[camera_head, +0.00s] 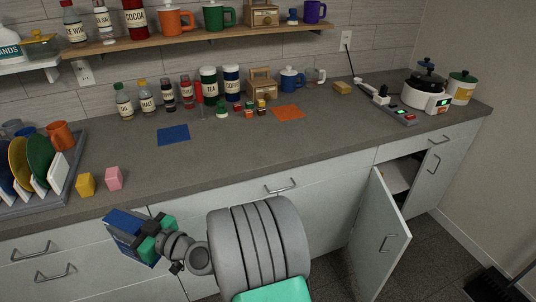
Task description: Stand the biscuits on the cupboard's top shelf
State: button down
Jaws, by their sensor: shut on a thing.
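My gripper (148,236) is at the lower left, in front of the counter's front edge. It is shut on a blue box (122,221), which I take to be the biscuits; no label can be read. The box is tilted in the picture, and green finger pads cover part of it. The cupboard (398,176) under the counter at the right has its door (378,240) swung open. A pale shelf surface shows in the narrow visible part of the opening; the rest of the inside is hidden by the door and counter.
The open door stands out into the floor space right of my arm. The counter (240,150) holds a dish rack (68,178), yellow (86,184) and pink (114,178) blocks, jars and a cooker (425,98). A broom (490,282) is at the lower right.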

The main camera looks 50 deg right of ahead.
aim_at(389, 183)
jog(key=u, duration=1.9)
jog(key=k, duration=2.95)
jog(key=z, duration=1.35)
